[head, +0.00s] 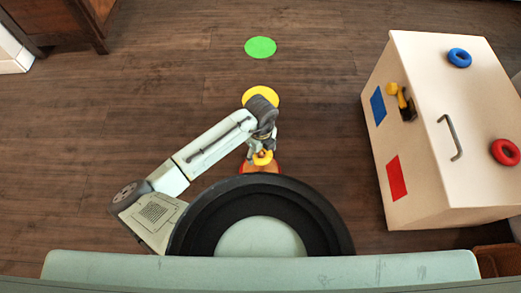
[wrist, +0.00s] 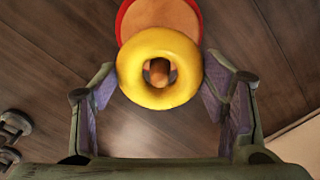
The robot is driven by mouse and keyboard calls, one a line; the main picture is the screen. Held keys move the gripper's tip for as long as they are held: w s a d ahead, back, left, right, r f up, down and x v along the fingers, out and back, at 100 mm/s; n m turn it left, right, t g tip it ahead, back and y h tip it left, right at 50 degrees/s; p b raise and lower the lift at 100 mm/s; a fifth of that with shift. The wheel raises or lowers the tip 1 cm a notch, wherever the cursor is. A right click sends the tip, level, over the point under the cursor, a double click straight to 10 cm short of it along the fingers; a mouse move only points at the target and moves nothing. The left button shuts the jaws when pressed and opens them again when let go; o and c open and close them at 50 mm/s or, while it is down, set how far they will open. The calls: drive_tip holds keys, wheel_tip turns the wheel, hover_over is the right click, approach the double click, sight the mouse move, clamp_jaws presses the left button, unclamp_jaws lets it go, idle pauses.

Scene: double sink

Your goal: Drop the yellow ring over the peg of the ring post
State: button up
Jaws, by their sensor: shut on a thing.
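My gripper (head: 262,153) is shut on the yellow ring (head: 263,159), just in front of my base in the head view. In the wrist view the ring (wrist: 133,83) sits between the two finger pads, its hole facing the camera. The ring post's round tan base with a red rim (wrist: 160,20) shows beyond the ring. The brown end of the peg (wrist: 158,72) shows inside the ring's hole, slightly below its middle. I cannot tell whether the ring is above the peg or around it. In the head view the ring and gripper hide much of the post (head: 258,169).
A yellow disc (head: 260,95) and a green disc (head: 260,47) lie on the wooden floor ahead. A pale cabinet (head: 430,80) at the right bears a blue ring (head: 459,58) and a red ring (head: 505,152). A dark wooden piece of furniture (head: 50,20) stands at the upper left.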

idle(0.4)
drive_tip(key=o, duration=1.2)
wheel_tip(320, 180, up, 12)
drive_tip(key=shift+r, duration=0.1)
drive_tip(key=shift+w, duration=0.1)
idle(0.6)
